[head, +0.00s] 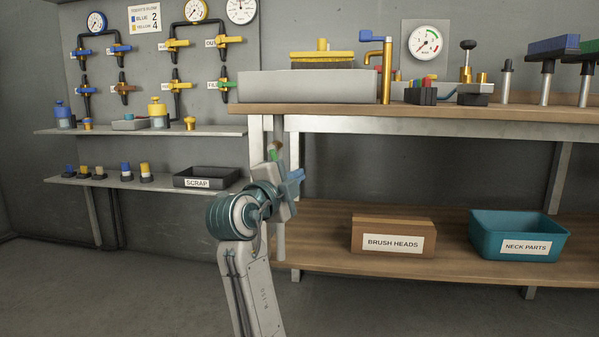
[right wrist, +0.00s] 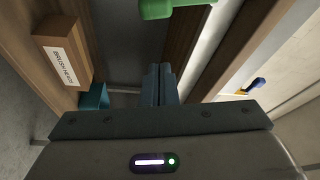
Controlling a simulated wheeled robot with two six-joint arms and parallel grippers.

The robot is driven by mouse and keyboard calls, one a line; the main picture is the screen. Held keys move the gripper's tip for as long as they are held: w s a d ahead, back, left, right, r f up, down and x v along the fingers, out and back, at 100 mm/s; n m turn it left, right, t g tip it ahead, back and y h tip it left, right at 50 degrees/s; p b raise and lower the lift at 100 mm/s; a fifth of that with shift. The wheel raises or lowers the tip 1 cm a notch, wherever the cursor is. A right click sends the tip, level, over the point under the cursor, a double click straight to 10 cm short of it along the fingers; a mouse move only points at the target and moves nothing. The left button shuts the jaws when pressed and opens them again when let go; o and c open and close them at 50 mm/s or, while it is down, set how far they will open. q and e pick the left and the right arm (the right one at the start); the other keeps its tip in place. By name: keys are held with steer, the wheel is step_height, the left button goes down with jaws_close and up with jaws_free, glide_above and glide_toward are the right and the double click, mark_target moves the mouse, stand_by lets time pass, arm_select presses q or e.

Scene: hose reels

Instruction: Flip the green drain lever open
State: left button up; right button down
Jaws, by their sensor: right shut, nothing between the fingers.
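The green drain lever (head: 273,155) shows only in part in the head view, just above my right wrist and under the bench's left end. In the right wrist view the green lever (right wrist: 172,8) crosses the top edge, cut off by the frame, ahead of the fingers and apart from them in the picture. My right gripper (right wrist: 158,70) is shut, with its two fingers together and nothing between them. In the head view the right gripper (head: 291,184) is seen from behind, beside the bench's left leg. I cannot tell whether it touches the lever. My left gripper is not in view.
The wooden bench top (head: 450,112) runs above the gripper, with a grey basin (head: 300,87) at its left end. On the lower shelf stand a brush heads box (head: 393,233) and a teal neck parts bin (head: 487,237). A black scrap tray (head: 200,173) is at left.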

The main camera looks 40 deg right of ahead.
steer(key=p+v, duration=0.2)
steer(key=v, duration=0.5)
steer(key=shift+a, duration=0.3)
